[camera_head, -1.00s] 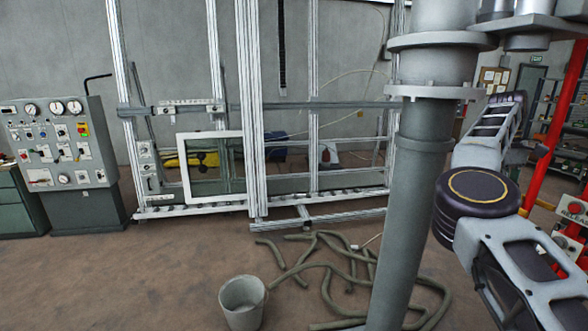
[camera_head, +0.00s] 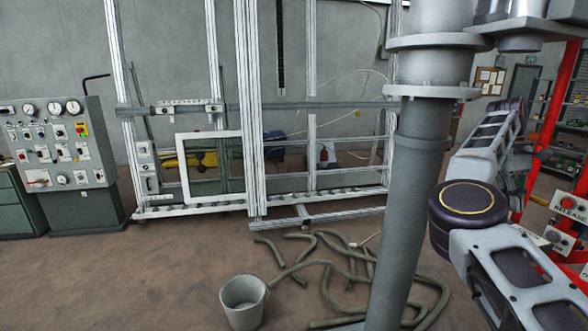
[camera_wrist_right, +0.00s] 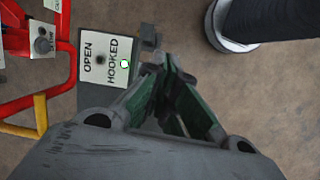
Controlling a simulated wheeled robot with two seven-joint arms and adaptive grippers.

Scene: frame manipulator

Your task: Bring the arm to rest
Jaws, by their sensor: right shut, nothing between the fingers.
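My right arm (camera_head: 485,205) is bent at the right of the head view, to the right of a thick grey post. Its fingertips cannot be made out there. In the right wrist view my right gripper (camera_wrist_right: 158,62) is shut and empty, its green-lined fingers converging. Its tips are beside a control plate marked OPEN and HOOKED (camera_wrist_right: 105,62) in the picture; I cannot tell whether they touch it. My left gripper is not in view.
The grey post (camera_head: 415,190) stands close to my right arm. A red frame (camera_wrist_right: 45,95) lies left in the wrist view. A RELEASE button box (camera_head: 568,204) is at far right. Hoses (camera_head: 330,275), a bucket (camera_head: 243,300) and a control cabinet (camera_head: 65,145) occupy the floor area.

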